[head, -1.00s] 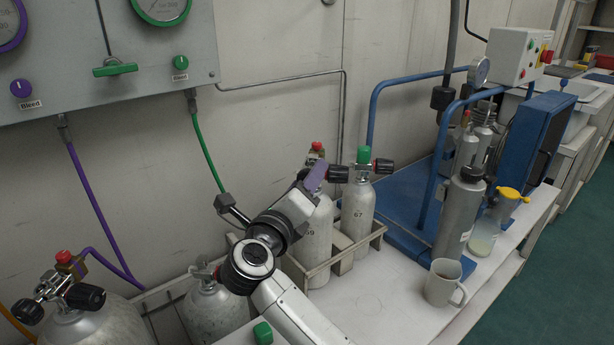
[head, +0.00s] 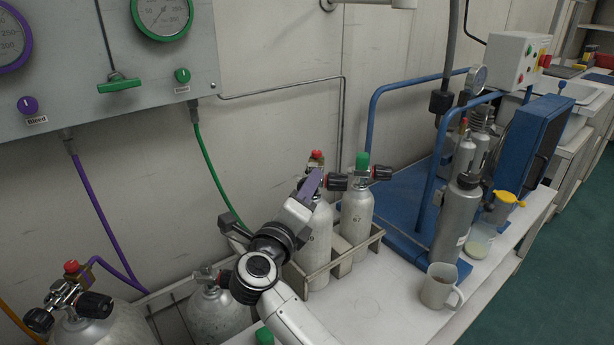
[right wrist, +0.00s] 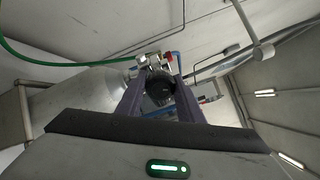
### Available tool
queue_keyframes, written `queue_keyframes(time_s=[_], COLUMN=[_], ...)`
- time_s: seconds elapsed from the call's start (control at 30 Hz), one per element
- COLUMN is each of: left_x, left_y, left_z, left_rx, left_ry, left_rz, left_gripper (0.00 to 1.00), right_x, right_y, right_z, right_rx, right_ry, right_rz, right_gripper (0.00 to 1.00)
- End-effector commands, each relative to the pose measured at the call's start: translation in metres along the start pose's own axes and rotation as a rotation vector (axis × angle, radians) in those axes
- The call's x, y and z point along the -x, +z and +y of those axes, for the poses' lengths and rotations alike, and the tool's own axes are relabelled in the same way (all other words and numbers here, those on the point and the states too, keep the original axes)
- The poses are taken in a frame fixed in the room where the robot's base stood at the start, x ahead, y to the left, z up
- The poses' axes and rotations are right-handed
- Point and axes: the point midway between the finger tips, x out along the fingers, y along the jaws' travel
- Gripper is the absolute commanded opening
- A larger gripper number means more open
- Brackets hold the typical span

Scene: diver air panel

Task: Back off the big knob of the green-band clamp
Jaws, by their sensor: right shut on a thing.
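My right gripper (head: 313,182) has its purple fingers at the valve of the grey cylinder marked 69 (head: 318,235). In the right wrist view the fingers (right wrist: 158,92) are shut on a round black knob (right wrist: 159,87). Pale metal fittings and a red part show just behind that knob. A green hose (right wrist: 60,63) runs in towards the fittings. In the head view the fingers and wrist hide the knob, and I cannot make out a green band on the clamp. My left gripper is not in view.
Cylinder 67 (head: 357,215), with a green cap, stands close by on the right in the same rack (head: 343,268). A mug (head: 440,287) and a blue frame (head: 405,215) are further right. Another cylinder (head: 217,313) is below my wrist. The gauge panel (head: 80,100) is upper left.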

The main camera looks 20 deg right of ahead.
Motion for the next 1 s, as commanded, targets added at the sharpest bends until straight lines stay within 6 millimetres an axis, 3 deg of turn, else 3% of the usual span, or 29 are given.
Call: queue_keyframes(time_s=[0.03,0.3,0.63,0.67,0.77,1.0], left_x=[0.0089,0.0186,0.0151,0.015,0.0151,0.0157], left_y=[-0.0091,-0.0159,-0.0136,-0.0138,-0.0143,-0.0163], left_z=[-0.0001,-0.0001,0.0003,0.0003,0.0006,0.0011], left_rx=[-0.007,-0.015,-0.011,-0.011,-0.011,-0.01], left_ry=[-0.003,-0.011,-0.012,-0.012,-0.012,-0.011], left_rz=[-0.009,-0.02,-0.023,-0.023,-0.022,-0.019], left_gripper=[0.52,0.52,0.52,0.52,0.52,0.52], right_x=[0.0004,0.0003,0.0,0.0,0.0001,0.0], right_y=[0.0032,0.0013,0.0,0.0,0.0001,0.0], right_z=[-0.0061,-0.0021,0.0001,0.0001,0.0,0.0], right_rx=[0.054,0.243,0.259,0.258,0.258,0.257], right_ry=[0.001,-0.022,-0.025,-0.025,-0.025,-0.025], right_rz=[0.0,-0.02,-0.023,-0.023,-0.023,-0.022], right_gripper=[0.11,0.11,0.11,0.35,0.52,0.52])
